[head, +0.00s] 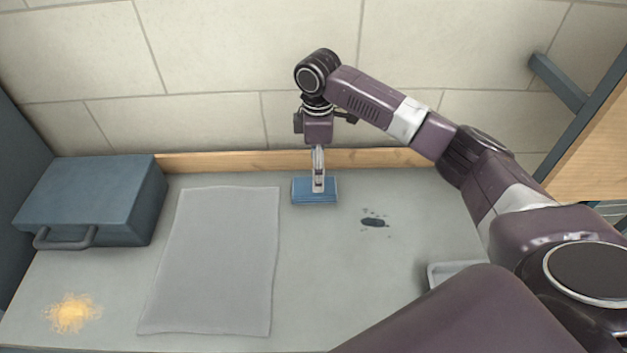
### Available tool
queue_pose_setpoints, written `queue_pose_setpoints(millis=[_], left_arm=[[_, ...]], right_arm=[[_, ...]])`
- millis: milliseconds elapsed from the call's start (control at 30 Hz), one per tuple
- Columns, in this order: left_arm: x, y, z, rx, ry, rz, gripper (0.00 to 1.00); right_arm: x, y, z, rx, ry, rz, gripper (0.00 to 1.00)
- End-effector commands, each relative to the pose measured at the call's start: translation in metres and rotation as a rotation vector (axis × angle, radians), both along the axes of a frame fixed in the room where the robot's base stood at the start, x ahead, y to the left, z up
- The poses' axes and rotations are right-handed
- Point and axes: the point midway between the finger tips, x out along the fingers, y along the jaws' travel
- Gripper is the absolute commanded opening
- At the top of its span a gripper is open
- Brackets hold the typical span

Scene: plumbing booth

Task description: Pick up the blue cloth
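The blue cloth (300,197) is a small folded rectangle near the back of the grey worktop, close to the wooden strip. My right gripper (319,187) points down at the cloth, and its fingertips overlap the cloth's middle. The fingers look narrow and in line from this side, so I cannot tell whether they are open or shut on the cloth. I also cannot tell whether the cloth is lifted off the worktop. My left gripper is not in view.
A blue-grey toolbox (90,200) stands at the left. A grey mat (215,265) lies left of centre. Yellow crumbs (72,313) lie front left, and a dark spill (373,222) lies right of the cloth. A pale tray (440,272) is partly hidden by my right arm.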

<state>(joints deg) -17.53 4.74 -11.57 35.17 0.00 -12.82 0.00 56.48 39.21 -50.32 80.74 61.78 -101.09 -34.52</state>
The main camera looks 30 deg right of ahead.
Motion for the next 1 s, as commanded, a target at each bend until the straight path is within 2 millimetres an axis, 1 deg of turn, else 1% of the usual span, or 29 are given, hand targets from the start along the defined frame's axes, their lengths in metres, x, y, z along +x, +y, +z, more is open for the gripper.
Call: queue_pose_setpoints(millis=[233,300,400,567,733,1000], left_arm=[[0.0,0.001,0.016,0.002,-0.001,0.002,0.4],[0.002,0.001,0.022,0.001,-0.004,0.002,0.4],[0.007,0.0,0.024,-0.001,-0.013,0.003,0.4],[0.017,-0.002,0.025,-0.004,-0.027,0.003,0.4],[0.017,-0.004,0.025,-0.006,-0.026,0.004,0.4],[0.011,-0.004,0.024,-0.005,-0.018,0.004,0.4]], right_arm=[[0.003,0.005,-0.028,0.0,0.003,-0.001,0.71],[0.004,0.007,-0.039,-0.001,0.004,-0.001,0.71],[0.004,0.007,-0.054,0.0,0.001,-0.001,0.71],[0.005,0.006,-0.062,-0.001,-0.002,0.0,0.71],[0.005,0.006,-0.063,-0.001,-0.002,0.0,0.71],[0.005,0.006,-0.062,-0.001,-0.002,0.0,0.41]])
